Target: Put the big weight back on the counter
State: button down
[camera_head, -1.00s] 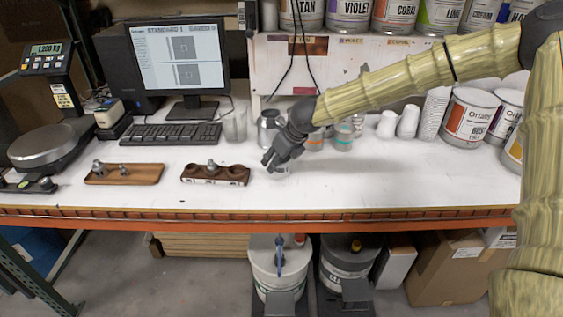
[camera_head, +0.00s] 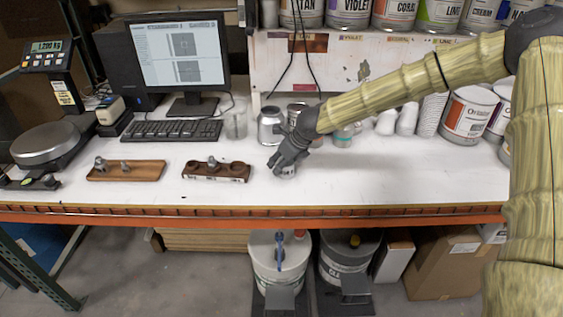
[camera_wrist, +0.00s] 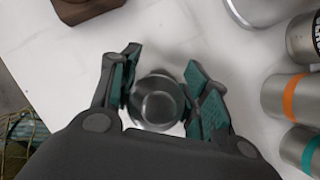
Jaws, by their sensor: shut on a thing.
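My gripper (camera_head: 285,163) is low over the white counter (camera_head: 330,185), right of the dark wooden weight block. In the wrist view, the teal-padded fingers of my gripper (camera_wrist: 162,92) stand on both sides of a round, shiny metal weight (camera_wrist: 158,100) and are shut on it. In the head view, only a small lower part of the weight (camera_head: 288,174) shows under the fingers, at or just above the counter. I cannot tell whether it touches the surface.
The dark wooden block (camera_head: 216,176) holds small weights. A lighter wooden tray (camera_head: 140,172), a scale (camera_head: 50,143) and a keyboard (camera_head: 172,130) are to the left. A metal can (camera_head: 270,126) stands behind my gripper. The counter's front strip is clear.

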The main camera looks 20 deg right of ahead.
jog(key=c, duration=0.7)
grip_release()
jog(key=shift+r, duration=0.1)
jog(key=b+v, duration=0.1)
jog(key=v, duration=1.1)
jog(key=shift+a, duration=0.1)
